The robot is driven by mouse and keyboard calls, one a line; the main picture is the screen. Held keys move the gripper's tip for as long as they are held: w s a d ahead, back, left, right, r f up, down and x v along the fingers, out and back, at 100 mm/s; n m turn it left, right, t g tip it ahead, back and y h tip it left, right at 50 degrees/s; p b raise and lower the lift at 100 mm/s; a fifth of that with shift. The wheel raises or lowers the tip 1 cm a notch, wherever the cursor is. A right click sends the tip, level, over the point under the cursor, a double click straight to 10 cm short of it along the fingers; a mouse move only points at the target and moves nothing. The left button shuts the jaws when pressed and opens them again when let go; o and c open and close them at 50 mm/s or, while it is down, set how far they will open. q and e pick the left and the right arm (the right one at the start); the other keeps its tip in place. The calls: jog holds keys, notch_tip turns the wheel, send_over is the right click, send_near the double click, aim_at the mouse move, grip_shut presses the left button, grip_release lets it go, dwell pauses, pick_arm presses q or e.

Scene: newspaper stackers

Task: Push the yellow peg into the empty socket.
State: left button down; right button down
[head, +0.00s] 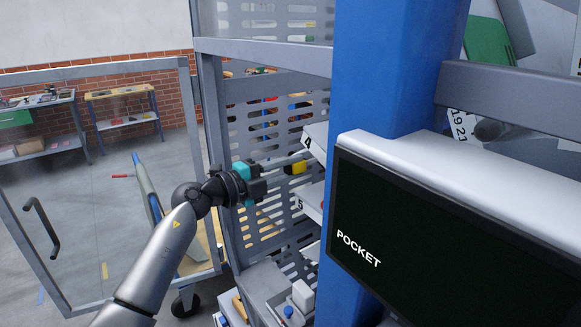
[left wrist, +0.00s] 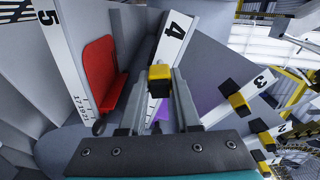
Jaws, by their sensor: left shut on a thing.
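My left gripper (head: 301,161) reaches in from the left, in front of the grey shelving beside the blue post. In the left wrist view the gripper (left wrist: 161,80) is shut on a yellow peg (left wrist: 160,77) with a dark face. The held peg is in front of the white strip marked 4. Other yellow and black blocks, one near strip 3 (left wrist: 239,103) and one lower (left wrist: 265,139), sit apart to the right. A dark round spot (left wrist: 98,127) lies at the foot of strip 5; I cannot tell if it is the empty socket. My right gripper is not in view.
Grey plates fan out around the gripper, with a red panel (left wrist: 98,75) between strips 5 and 4. A screen reading POCKET (head: 420,240) and a blue post (head: 385,70) stand close on the right. A mesh panel (head: 265,120) stands behind the gripper.

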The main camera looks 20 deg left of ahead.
aim_at(308, 162)
pick_arm(q)
jog(key=shift+x, duration=2.35)
jog(key=c, duration=0.5)
grip_release()
jog(key=shift+c, duration=0.2)
jog(key=b+v, duration=0.1)
jog(key=v, duration=1.4)
jog(key=shift+a, duration=0.1)
